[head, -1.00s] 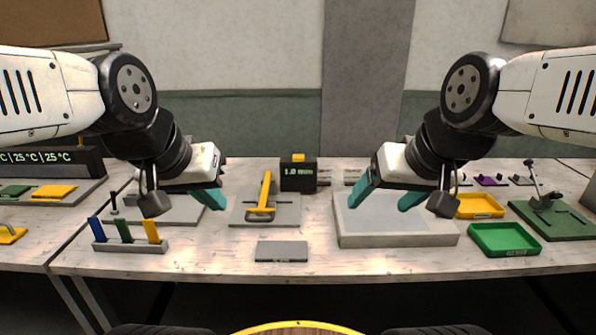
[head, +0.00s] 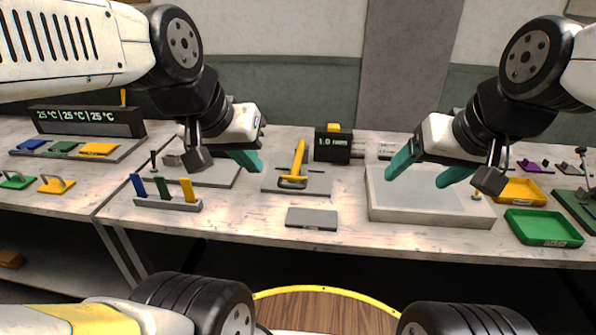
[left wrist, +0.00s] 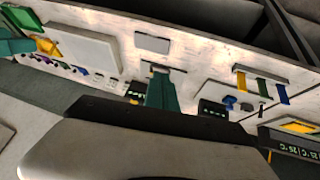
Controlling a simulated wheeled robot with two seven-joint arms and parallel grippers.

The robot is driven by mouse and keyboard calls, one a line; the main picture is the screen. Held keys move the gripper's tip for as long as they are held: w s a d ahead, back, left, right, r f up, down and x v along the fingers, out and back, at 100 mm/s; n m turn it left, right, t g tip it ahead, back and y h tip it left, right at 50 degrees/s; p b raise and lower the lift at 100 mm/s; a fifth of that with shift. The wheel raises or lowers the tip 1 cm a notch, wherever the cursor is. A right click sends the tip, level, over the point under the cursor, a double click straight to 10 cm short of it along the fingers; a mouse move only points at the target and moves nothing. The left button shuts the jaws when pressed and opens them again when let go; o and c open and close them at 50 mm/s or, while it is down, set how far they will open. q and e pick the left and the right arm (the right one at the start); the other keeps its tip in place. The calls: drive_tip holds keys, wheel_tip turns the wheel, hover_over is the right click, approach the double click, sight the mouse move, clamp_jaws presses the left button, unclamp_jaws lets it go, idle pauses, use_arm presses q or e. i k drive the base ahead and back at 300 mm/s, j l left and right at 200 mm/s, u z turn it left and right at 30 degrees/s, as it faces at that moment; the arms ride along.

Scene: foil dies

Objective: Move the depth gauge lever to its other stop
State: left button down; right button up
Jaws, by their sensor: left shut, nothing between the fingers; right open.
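The yellow lever (head: 299,160) stands on a flat grey base (head: 318,182) in the middle of the table, its handle pointing towards the back. Just behind it is a dark readout box (head: 333,149) showing about 1.0 mm, with a yellow piece on top. My left gripper (head: 246,160) is shut and empty, left of the lever and apart from it. In the left wrist view its teal fingers (left wrist: 162,92) hide most of the lever. My right gripper (head: 428,172) is open and empty above the white tray.
The pale raised tray (head: 430,212) lies right of the lever base. A loose grey plate (head: 311,218) lies in front. A rack (head: 170,204) with blue, green and yellow strips stands front left. Yellow (head: 520,190) and green bins (head: 543,228) sit at the right.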

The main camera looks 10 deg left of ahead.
sight(296, 170)
drive_tip(key=k+l, duration=0.65)
drive_tip(key=k, duration=0.15)
drive_tip(key=i+l+u, duration=0.05)
